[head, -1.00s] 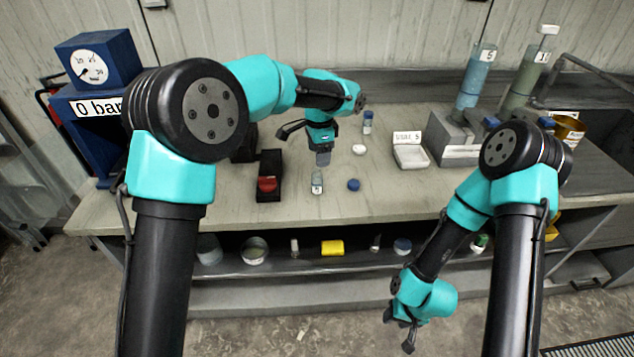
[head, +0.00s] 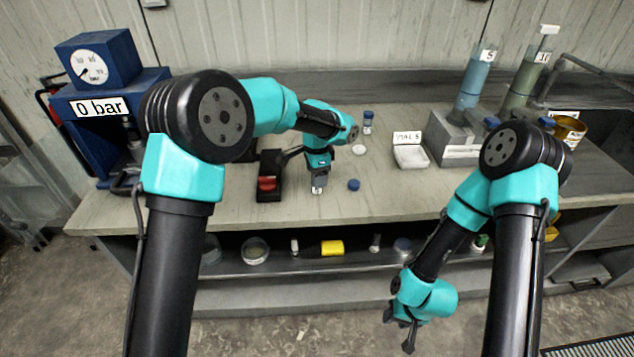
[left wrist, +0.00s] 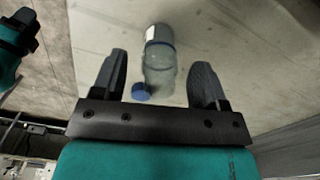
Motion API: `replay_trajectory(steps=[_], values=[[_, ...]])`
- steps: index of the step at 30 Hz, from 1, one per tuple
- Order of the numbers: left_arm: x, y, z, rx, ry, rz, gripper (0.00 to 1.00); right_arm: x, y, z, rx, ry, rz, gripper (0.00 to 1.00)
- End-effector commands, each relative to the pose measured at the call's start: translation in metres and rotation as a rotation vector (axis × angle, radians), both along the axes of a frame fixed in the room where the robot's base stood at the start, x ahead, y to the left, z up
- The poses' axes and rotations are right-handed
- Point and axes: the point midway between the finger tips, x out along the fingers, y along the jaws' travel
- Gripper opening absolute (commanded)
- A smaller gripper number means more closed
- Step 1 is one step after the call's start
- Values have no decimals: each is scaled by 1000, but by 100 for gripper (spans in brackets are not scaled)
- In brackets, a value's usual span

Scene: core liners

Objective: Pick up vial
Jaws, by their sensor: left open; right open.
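A clear glass vial (left wrist: 159,65) with a white label stands on the bench and lies between the two open fingers of my left gripper (left wrist: 160,80) in the left wrist view. In the head view the vial (head: 317,190) is mostly hidden under my left gripper (head: 319,178), with only its lower part showing. A blue cap (head: 354,185) lies on the bench just right of it; a blue cap (left wrist: 141,92) also shows beside the vial in the left wrist view. My right gripper (head: 400,338) hangs low in front of the bench, empty and away from the vial.
A black holder with a red part (head: 268,184) stands close left of my left gripper. Behind are another blue-capped vial (head: 367,122) and a white round piece (head: 359,150). A white tray (head: 411,157) and a grey rack (head: 455,150) with tubes stand right. The front right bench is clear.

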Motion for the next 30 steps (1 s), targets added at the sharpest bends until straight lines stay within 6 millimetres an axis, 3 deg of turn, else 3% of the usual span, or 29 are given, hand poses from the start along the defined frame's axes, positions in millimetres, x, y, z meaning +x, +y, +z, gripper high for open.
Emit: replay_trajectory(steps=[6,20,30], values=[[0,-1,-19,0,0,0,67,0,0,0,0,0,0,43],[0,-1,-19,0,0,0,67,0,0,0,0,0,0,43],[0,-1,-19,0,0,0,34,0,0,0,0,0,0,43]])
